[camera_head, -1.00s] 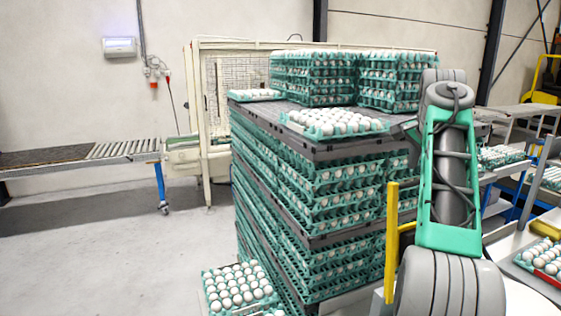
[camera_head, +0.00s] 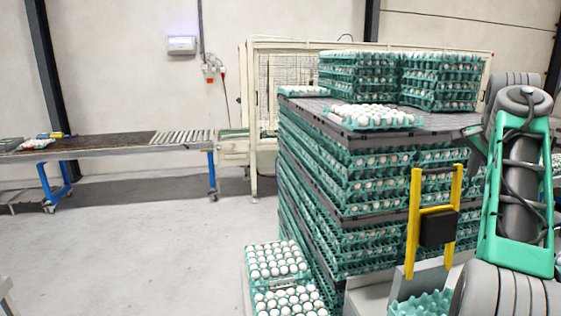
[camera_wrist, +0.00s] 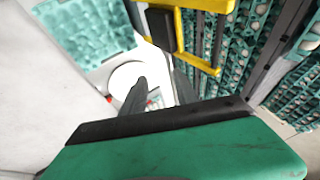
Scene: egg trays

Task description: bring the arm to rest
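My arm, green and grey, stands at the right of the head view, with its forward end out of that view. In the wrist view my gripper (camera_wrist: 162,80) shows two dark fingers, spread apart with nothing held between them. Below the fingers is a white surface with a round pale disc and a small red spot. A yellow frame with a black box (camera_wrist: 160,28) is just beyond the fingertips; it also shows in the head view (camera_head: 437,230). Whether the fingers touch anything below cannot be told.
A tall pallet stack of egg trays (camera_head: 345,185) stands left of my arm. Trays of white eggs (camera_head: 278,262) are low in front of it. An empty teal tray (camera_head: 420,303) is by the yellow frame. A roller conveyor (camera_head: 185,137) runs at the back left. The floor at left is clear.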

